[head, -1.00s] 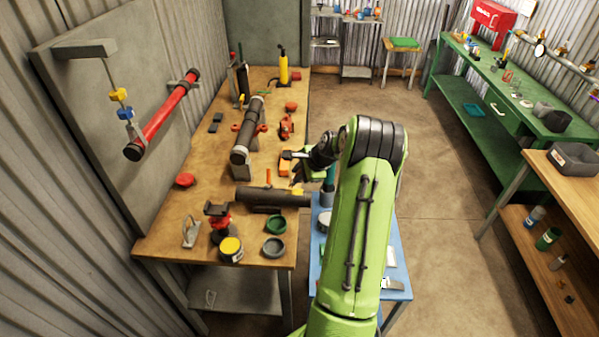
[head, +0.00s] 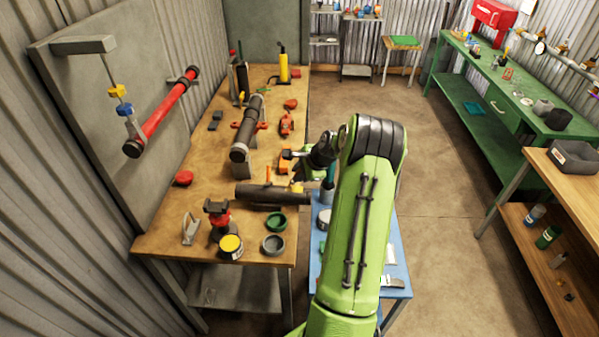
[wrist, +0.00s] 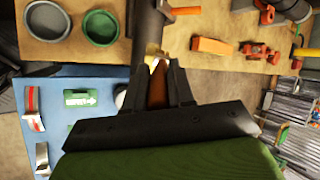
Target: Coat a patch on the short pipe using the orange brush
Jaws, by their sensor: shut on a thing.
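The short pipe (head: 262,193) is dark grey and lies crosswise at the near right part of the wooden bench, its right end at the bench edge. In the wrist view the pipe (wrist: 147,25) runs up from just beyond my fingertips. My gripper (wrist: 157,78) is shut on the orange brush (wrist: 157,94), whose orange-brown handle shows between the fingers with a yellowish part at its far end. In the head view my gripper (head: 299,180) is at the pipe's right end, partly hidden by my arm. I cannot tell whether the brush touches the pipe.
A longer pipe (head: 247,128) lies behind on supports. A blue table (head: 398,293) is below my arm.

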